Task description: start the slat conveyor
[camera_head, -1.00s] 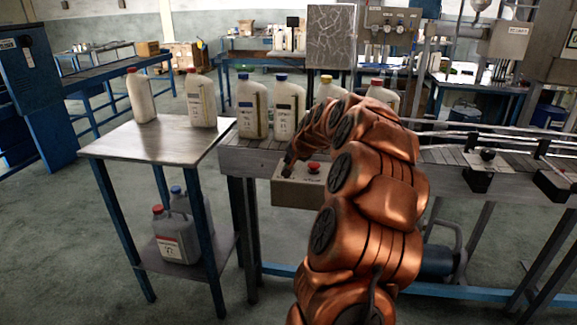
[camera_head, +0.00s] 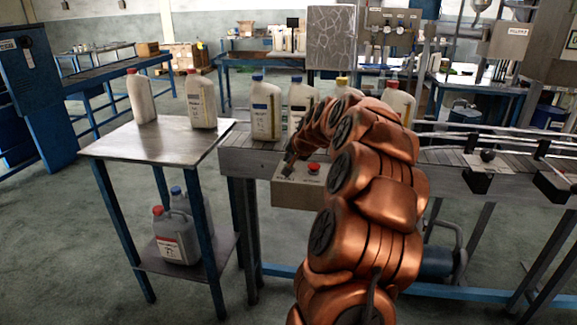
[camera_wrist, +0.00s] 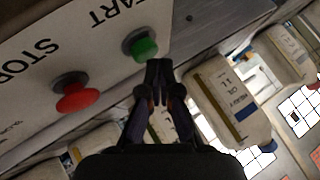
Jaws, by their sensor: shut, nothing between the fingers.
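The slat conveyor (camera_head: 238,143) carries a row of white oil bottles, among them a blue-capped one (camera_head: 265,110). On its near side is a beige control box (camera_head: 290,196) with a red STOP button (camera_head: 314,168). In the wrist view the green START button (camera_wrist: 145,47) and the red STOP button (camera_wrist: 75,97) stand out from the labelled panel. My gripper (camera_head: 288,160) is shut and empty at the box's START side. In the wrist view its fingertips (camera_wrist: 159,66) are beside the green button; I cannot tell if they touch. The green button is hidden in the head view.
A metal-topped table (camera_head: 160,150) at the left holds two white bottles, with grey jugs (camera_head: 176,236) on its lower shelf. Sensor brackets and rails (camera_head: 487,160) line the conveyor at the right. Open floor lies at the front left.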

